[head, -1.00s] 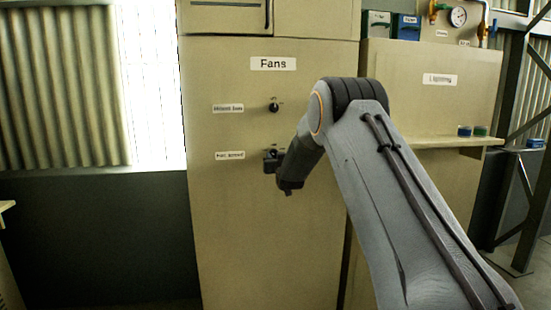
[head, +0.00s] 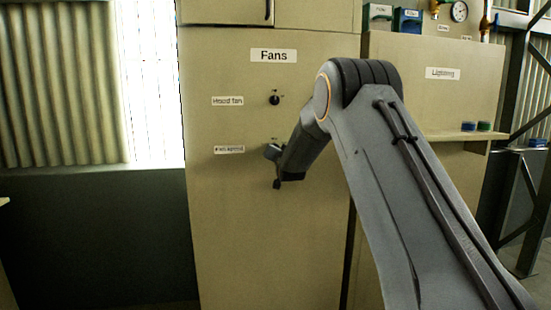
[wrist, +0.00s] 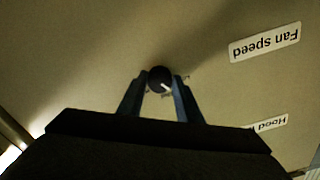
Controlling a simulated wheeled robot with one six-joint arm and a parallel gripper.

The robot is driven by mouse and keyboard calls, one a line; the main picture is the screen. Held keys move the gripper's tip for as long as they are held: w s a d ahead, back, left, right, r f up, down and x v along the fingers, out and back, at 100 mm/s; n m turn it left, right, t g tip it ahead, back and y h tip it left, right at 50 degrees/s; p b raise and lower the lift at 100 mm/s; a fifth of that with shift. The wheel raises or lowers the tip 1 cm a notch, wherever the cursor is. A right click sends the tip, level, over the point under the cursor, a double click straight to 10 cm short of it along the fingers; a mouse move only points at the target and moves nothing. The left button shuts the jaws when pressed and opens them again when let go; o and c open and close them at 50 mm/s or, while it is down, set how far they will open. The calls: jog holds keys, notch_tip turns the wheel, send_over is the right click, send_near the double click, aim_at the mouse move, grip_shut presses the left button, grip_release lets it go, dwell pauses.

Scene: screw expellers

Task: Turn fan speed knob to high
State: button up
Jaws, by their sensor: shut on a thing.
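The fan speed knob (wrist: 159,79) is a round black knob with a pale pointer mark, seen in the wrist view between my two fingertips. My gripper (wrist: 160,85) is shut on it, one finger on each side. The label "Fan speed" (wrist: 265,42) shows upside down in the wrist view. The dial marks around the knob are too small to read.
The hood fan knob (head: 274,100) sits directly above on the same beige cabinet (head: 240,230), beside its label (head: 227,101). A "Fans" sign (head: 273,56) is higher up. A shelf with small blue and green items (head: 475,126) is at the right.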

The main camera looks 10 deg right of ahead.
jog(key=shift+m+b, duration=5.35)
jog(key=shift+m, duration=3.75)
jog(key=o, duration=1)
jog(key=shift+r, duration=0.1)
jog(key=shift+o, duration=0.2)
jog(key=s, duration=0.7)
jog(key=shift+s+b, duration=0.4)
